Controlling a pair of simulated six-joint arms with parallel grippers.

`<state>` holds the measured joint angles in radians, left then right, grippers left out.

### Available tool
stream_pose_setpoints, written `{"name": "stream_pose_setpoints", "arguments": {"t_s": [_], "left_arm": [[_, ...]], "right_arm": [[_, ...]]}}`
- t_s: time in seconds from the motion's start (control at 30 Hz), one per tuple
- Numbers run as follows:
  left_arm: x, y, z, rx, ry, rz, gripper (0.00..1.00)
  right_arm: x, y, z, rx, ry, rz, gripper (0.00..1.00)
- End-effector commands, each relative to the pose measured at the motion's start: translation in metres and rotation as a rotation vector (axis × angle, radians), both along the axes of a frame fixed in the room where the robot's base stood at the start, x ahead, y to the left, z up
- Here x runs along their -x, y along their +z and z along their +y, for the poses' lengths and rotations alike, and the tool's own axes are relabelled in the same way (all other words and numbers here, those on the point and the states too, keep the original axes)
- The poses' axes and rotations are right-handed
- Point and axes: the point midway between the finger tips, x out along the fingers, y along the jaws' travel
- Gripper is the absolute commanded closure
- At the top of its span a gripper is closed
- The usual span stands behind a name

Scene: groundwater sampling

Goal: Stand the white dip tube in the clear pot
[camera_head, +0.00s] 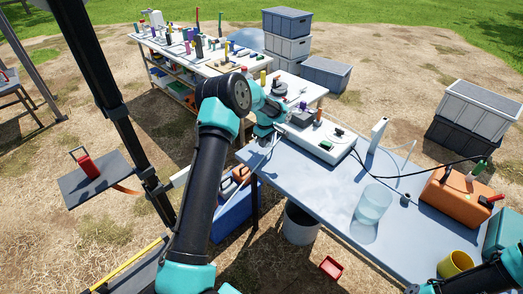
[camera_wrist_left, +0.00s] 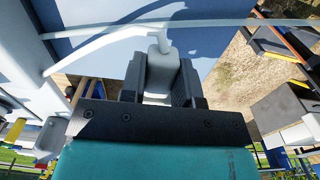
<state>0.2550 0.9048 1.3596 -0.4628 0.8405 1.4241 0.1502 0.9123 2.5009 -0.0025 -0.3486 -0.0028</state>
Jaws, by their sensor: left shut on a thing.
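The clear pot (camera_head: 374,203) stands upright on the blue-grey table, right of the middle in the head view. My left gripper (camera_head: 262,143) is at the table's left corner, well to the left of the pot. In the left wrist view the gripper (camera_wrist_left: 160,85) is shut on a white piece (camera_wrist_left: 158,62), which I take to be the white dip tube. A thin, bent white tube (camera_wrist_left: 110,40) runs left from its top. The gripped part is small and partly hidden by the fingers in the head view. My right gripper is out of view; only my right arm shows at bottom right.
The blue-grey table (camera_head: 325,195) has free room left of the pot. A white instrument (camera_head: 318,137) sits at its back left. An orange case (camera_head: 458,193) and a yellow cup (camera_head: 455,263) are to the right. A black cable crosses behind the pot. A white bucket (camera_head: 300,224) stands below.

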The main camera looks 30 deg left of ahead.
Motion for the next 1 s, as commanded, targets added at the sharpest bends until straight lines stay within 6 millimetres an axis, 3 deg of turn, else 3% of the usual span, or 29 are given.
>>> {"name": "stream_pose_setpoints", "arguments": {"t_s": [0.7, 1.0], "left_arm": [[0.0, 0.044, 0.0, -0.001, -0.001, -0.001, 0.9], [0.0, 0.048, 0.0, 0.0, -0.001, 0.0, 0.9]], "right_arm": [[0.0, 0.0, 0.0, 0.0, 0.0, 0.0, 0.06], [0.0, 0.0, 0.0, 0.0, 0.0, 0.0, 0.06]]}}
